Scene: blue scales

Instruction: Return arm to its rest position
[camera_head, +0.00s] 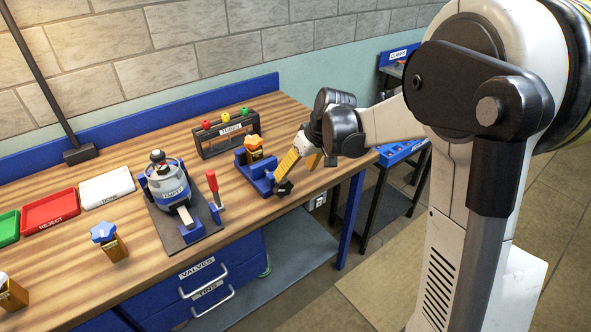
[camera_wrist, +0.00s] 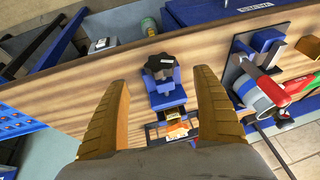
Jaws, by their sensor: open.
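My gripper (camera_head: 301,165) is at the right end of the workbench, in front of and above a blue clamp fixture (camera_head: 256,178). Its two yellow fingers are spread apart, with nothing between their tips in the wrist view (camera_wrist: 162,80). The fixture, with a black knob, shows below and between the fingers in the wrist view (camera_wrist: 166,98). A brass valve with an orange top (camera_head: 254,146) sits at the fixture's back; it is partly hidden in the wrist view (camera_wrist: 176,130). My arm reaches in from the right.
A rack (camera_head: 225,136) labelled TUBES, with coloured knobs, stands behind the fixture. A clamp station (camera_head: 168,187) with a red-handled lever is to the left. Floor is open at the right.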

